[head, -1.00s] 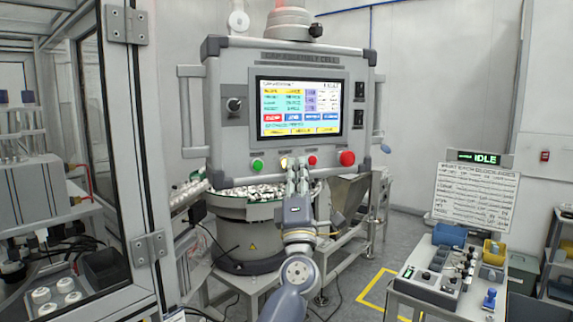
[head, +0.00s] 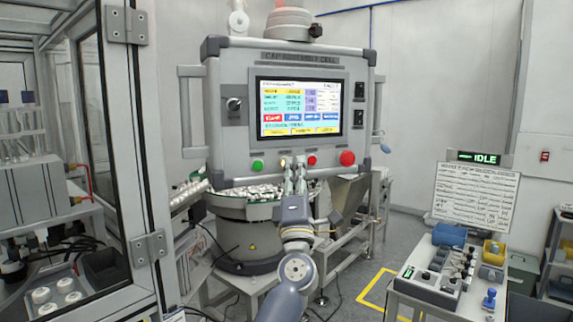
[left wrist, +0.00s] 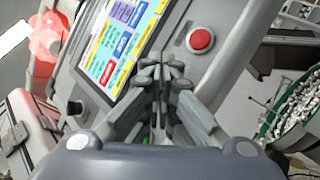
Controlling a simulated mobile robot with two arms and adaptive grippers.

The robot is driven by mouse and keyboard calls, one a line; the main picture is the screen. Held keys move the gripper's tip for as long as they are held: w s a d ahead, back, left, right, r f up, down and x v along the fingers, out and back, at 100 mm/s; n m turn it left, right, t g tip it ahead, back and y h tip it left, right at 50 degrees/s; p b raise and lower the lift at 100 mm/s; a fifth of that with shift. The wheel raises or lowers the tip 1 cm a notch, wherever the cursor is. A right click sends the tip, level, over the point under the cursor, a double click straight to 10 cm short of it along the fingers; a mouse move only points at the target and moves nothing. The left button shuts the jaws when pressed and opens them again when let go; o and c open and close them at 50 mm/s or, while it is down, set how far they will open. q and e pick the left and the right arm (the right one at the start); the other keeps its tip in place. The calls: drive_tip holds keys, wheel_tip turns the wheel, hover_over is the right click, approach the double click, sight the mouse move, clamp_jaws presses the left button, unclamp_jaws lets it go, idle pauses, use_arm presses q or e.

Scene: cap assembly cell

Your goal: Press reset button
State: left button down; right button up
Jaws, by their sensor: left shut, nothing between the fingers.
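The grey control panel (head: 230,80) carries a row of buttons under its screen (head: 299,106). A green button (head: 257,166) is at the left, a pale yellowish button (head: 284,161) sits beside my fingertips, then a small red button (head: 312,160) and a large red button (head: 347,158). The button labels are too small to read. My left gripper (head: 295,162) is shut and empty, its fingertips at the button row between the pale and small red buttons. In the left wrist view, the gripper (left wrist: 160,75) hides part of the row; contact cannot be told. A red button (left wrist: 200,40) shows there.
A bowl feeder (head: 245,215) full of caps stands below the panel. A glass-doored machine frame (head: 135,160) is close on the left. A small bench (head: 430,290) with parts and an "IDLE" display (head: 480,158) stand at right.

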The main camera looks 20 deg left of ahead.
idle(0.3)
use_arm(q)
drive_tip(key=shift+s+d+p, duration=0.25)
drive_tip(key=shift+s+p, duration=0.1)
drive_tip(key=shift+p, duration=0.1)
drive_tip(key=s+d+p, duration=0.2)
drive_tip(key=s+d, duration=0.2)
drive_tip(key=shift+s+p, duration=0.2)
drive_tip(key=shift+p, duration=0.2)
idle(0.7)
